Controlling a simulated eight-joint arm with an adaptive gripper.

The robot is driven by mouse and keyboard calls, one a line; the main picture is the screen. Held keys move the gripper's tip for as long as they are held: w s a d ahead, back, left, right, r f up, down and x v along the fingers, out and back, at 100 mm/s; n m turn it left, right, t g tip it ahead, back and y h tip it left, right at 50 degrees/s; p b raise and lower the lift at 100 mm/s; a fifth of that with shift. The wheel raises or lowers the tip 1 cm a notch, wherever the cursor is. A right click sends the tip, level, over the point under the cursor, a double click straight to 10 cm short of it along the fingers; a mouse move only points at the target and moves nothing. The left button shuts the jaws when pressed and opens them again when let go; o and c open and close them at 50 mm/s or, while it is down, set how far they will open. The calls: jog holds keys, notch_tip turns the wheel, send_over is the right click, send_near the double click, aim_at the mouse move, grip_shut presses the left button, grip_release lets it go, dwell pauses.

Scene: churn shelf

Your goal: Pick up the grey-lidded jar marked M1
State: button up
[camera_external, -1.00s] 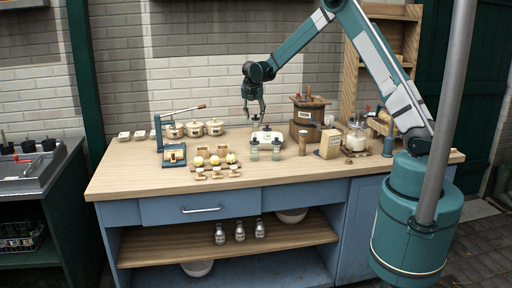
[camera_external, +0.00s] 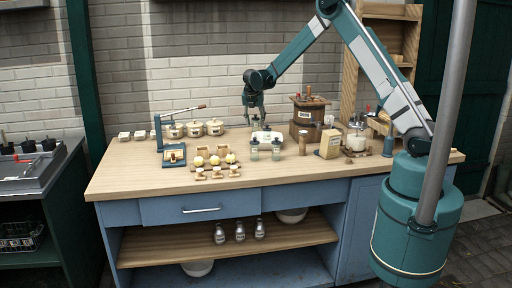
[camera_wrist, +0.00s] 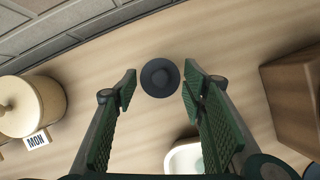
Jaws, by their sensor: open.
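A round dark grey lid (camera_wrist: 160,77) shows from above in the wrist view, between and slightly beyond the fingertips of my gripper (camera_wrist: 160,92). The jar's sides and any M1 mark are hidden under the lid in this view. My gripper is open, with a finger on each side of the lid and a gap on both sides. In the external view my gripper (camera_external: 254,116) points down over the back of the worktop, behind a white lidded dish (camera_external: 267,136). I cannot make out the jar there.
A cream pot (camera_wrist: 31,106) labelled MON stands left in the wrist view; a brown wooden block-like thing (camera_wrist: 294,98) is at right. Two small glass jars (camera_external: 254,151) stand in front of the white dish. A wooden churn (camera_external: 308,116) stands right of my gripper. The wall is close behind.

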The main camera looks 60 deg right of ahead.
jog(key=shift+x, duration=1.4)
jog(key=shift+c, duration=0.2)
jog(key=c, duration=0.9)
